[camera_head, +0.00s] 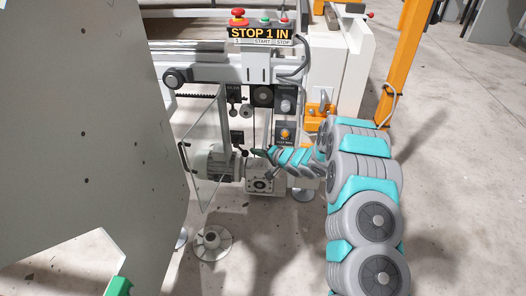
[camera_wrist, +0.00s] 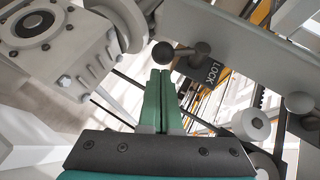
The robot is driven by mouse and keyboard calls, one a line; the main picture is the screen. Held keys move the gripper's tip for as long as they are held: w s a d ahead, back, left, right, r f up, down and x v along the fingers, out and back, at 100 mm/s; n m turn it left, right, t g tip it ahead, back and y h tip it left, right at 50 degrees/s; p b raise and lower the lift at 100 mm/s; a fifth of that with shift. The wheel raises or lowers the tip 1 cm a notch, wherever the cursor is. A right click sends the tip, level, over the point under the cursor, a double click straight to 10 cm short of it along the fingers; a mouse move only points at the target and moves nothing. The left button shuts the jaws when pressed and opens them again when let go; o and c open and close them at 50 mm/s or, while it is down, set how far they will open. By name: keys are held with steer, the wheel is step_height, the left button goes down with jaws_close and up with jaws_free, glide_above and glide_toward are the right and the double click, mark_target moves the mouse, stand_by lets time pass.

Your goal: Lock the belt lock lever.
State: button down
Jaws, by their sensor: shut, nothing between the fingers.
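The belt lock lever (camera_wrist: 180,51) is dark, with a round ball knob at one end and a round pivot at the other, in the wrist view. It lies on a pale machine bar beside a black LOCK label (camera_wrist: 212,74). In the head view the lever seems to be the lower dark one (camera_head: 237,137) on the upright, small there. My gripper (camera_wrist: 160,74) has its two green fingers together and empty. Its tips appear just below the ball knob in the wrist picture; I cannot tell whether they touch. In the head view my gripper (camera_head: 270,153) reaches in from the right.
A grey motor and gearbox (camera_wrist: 52,32) sit close by, at upper left of the wrist view. Another dark knob (camera_wrist: 300,102) and a pale roller (camera_wrist: 250,125) are at right. A clear guard panel (camera_head: 203,160), a control box (camera_head: 260,33) and an orange post (camera_head: 402,60) stand around.

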steer(key=shift+a+f, duration=0.1)
steer(key=shift+a, duration=0.1)
steer(key=shift+a+f+m+y+p, duration=0.1)
steer(key=shift+f+m+y+p, duration=0.35)
steer(key=shift+p, duration=0.5)
steer(key=shift+a+f+t+y+p, duration=0.1)
steer(key=shift+t+y+p, duration=0.25)
steer(key=shift+p, duration=0.1)
steer(key=shift+a+f+m+t+y, duration=0.3)
steer(key=shift+f+m+y, duration=0.15)
steer(key=shift+f+y, duration=0.25)
steer(key=shift+a+f+m+t+y+b, duration=0.35)
steer(key=shift+a+f+m+t+y, duration=0.25)
steer(key=shift+f+m+y, duration=0.15)
steer(key=shift+a+f+m+t+y+b, duration=0.2)
steer(key=shift+a+m+t+y+b, duration=0.15)
steer(key=shift+a+m+y+b, duration=0.15)
